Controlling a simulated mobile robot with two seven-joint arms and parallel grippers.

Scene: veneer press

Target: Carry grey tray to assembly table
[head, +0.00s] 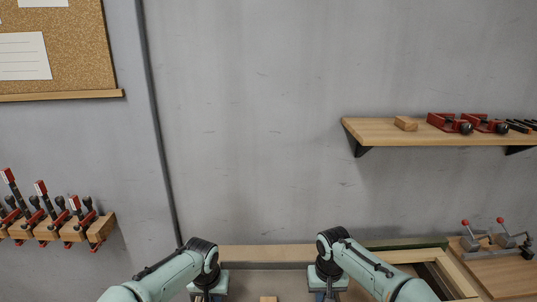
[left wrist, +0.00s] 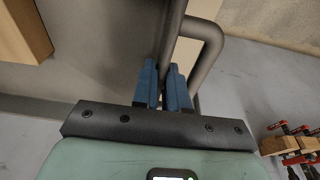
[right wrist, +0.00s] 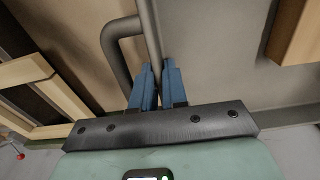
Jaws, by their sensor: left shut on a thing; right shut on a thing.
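The grey tray (head: 245,283) shows at the bottom of the head view between my two grippers, cut off by the picture's lower edge. My left gripper (head: 207,293) is shut on the tray's grey bar handle (left wrist: 174,35), seen in the left wrist view between the blue fingers. My right gripper (head: 328,293) is shut on the other bar handle (right wrist: 150,35), seen in the right wrist view. A wooden block (head: 268,299) lies in the tray and also shows in both wrist views. What is under the tray is hidden.
A pale wooden surface (head: 265,253) lies beyond the tray by the wall. Wooden frame pieces (head: 445,272) and a board with red-knobbed toggle clamps (head: 508,275) are at right. A wall shelf (head: 440,135) holds tools; clamps hang on a rack (head: 70,232) at left.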

